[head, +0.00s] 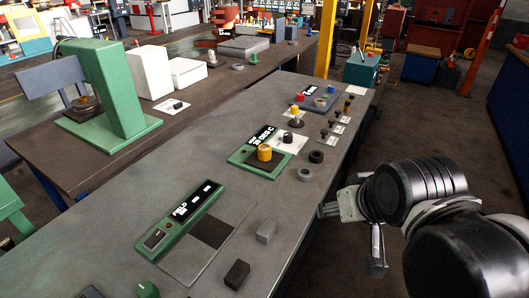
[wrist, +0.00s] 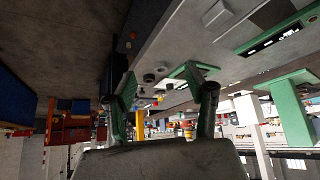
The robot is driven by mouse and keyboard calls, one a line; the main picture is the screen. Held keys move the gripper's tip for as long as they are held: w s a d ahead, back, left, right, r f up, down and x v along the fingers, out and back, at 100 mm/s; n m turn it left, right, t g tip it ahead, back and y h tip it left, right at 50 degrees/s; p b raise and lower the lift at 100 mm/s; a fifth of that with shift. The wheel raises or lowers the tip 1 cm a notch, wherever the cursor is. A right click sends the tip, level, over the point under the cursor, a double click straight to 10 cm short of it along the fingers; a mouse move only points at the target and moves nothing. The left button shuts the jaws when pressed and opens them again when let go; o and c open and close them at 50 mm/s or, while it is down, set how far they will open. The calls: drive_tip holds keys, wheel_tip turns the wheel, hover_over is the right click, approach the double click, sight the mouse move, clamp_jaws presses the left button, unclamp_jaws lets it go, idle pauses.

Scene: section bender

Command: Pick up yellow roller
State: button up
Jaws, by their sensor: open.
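The yellow roller (head: 264,153) is a short yellow cylinder standing upright on a dark square on a green-framed panel (head: 243,158), near the middle of the grey bench in the head view. My gripper (head: 335,209) is at the right, just off the bench's right edge and clearly apart from the roller. In the wrist view my gripper (wrist: 167,92) shows two green-padded fingers spread wide, with nothing held between them. Small yellow spots lie beyond the fingers there, but they are too small to tell which is the roller.
A dark ring (head: 316,156) and a grey ring (head: 304,174) lie right of the roller. A yellow-topped part (head: 295,113) stands behind it. A green press (head: 112,95) stands on the left bench. The right-hand aisle floor is mostly open.

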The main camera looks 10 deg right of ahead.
idle(0.4)
drive_tip(key=shift+o, duration=1.4)
